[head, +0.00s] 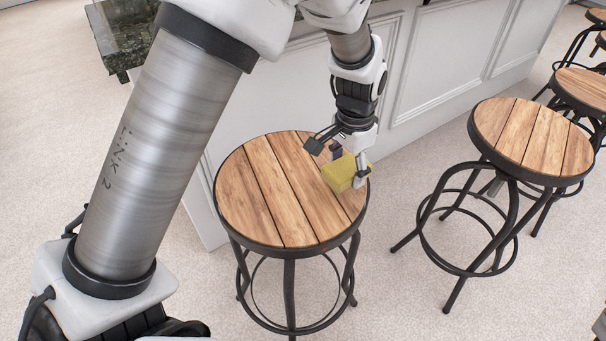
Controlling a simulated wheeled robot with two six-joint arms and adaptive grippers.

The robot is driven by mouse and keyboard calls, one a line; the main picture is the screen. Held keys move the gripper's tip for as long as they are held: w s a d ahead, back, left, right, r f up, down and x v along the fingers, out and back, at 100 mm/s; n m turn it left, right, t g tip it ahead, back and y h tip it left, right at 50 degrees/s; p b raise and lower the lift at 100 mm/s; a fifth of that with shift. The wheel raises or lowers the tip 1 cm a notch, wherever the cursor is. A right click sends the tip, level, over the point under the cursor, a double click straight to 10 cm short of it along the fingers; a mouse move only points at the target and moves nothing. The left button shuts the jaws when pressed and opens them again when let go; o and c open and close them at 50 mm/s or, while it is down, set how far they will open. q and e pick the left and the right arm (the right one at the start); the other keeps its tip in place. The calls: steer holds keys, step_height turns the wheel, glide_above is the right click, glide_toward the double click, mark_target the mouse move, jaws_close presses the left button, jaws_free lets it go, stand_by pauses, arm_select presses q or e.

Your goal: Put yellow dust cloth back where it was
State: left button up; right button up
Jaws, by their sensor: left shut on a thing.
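The yellow dust cloth (340,174) is a small folded block at the right part of the nearest stool's round wooden seat (262,190). My left gripper (349,167) reaches down from above and is shut on the cloth. The cloth is at or just above the seat; I cannot tell whether it touches the wood. Part of the cloth is hidden behind a finger. My right gripper does not show.
A second stool (533,135) stands to the right, with more stools (582,88) behind it. The white panelled bar front (440,62) rises close behind the nearest stool. A dark stone counter (122,35) is at upper left. The seat's left half is bare.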

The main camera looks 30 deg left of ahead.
arm_select(q)
glide_above(299, 187)
steer(key=shift+d+f, duration=0.15)
steer(key=shift+f, duration=0.5)
step_height(299, 187, down, 4)
steer(key=shift+r+b, duration=0.2)
steer(key=shift+b, duration=0.35)
steer(key=shift+w, duration=0.1)
steer(key=o, duration=1.2)
steer(key=shift+f, duration=0.15)
step_height(299, 187, up, 12)
steer(key=p, duration=0.2)
steer(key=shift+r, duration=0.25)
